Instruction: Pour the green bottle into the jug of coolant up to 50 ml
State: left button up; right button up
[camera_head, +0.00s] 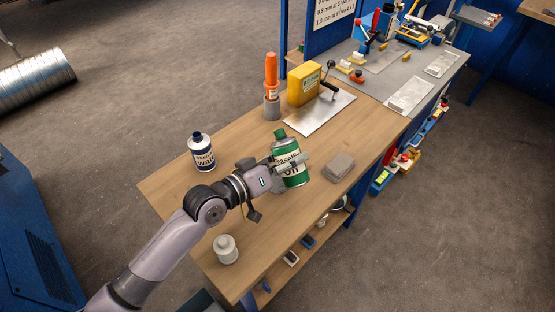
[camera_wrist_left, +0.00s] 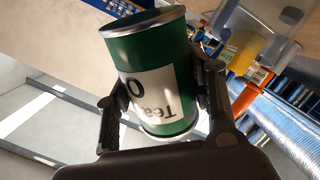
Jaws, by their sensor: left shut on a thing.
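My left gripper (camera_head: 284,172) is shut around the side of the green bottle (camera_head: 287,149), which has a white label and a green top. The bottle leans a little to the left, over the middle of the wooden bench; I cannot tell how far it is above the top. In the left wrist view the green bottle (camera_wrist_left: 152,62) sits between both fingers (camera_wrist_left: 163,92), its metal-rimmed end toward the picture's top. A white bottle with a dark blue label and cap (camera_head: 201,153) stands left of the gripper. A small white container (camera_head: 226,250) stands nearer. I cannot tell which is the coolant jug. My right gripper is not in view.
An orange bottle (camera_head: 271,75) on a grey cylinder and a yellow box (camera_head: 304,83) stand at the back of the bench (camera_head: 240,136). A grey block (camera_head: 339,167) lies right of the green bottle. A metal sheet (camera_head: 318,112) lies behind.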

pick_arm(q)
jog(key=shift+d, duration=0.15)
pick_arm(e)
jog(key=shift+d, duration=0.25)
pick_arm(q)
jog(key=shift+a, duration=0.2)
jog(key=shift+d, duration=0.2)
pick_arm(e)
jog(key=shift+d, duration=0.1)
pick_arm(q)
jog(key=shift+a, duration=0.1)
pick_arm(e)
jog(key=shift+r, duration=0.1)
pick_arm(q)
jog(key=shift+a, duration=0.1)
jog(key=shift+n, duration=0.3)
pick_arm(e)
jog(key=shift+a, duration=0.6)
pick_arm(q)
jog(key=shift+d, duration=0.2)
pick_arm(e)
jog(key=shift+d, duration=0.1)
pick_arm(q)
jog(key=shift+s+a, duration=0.1)
jog(key=shift+a, duration=0.05)
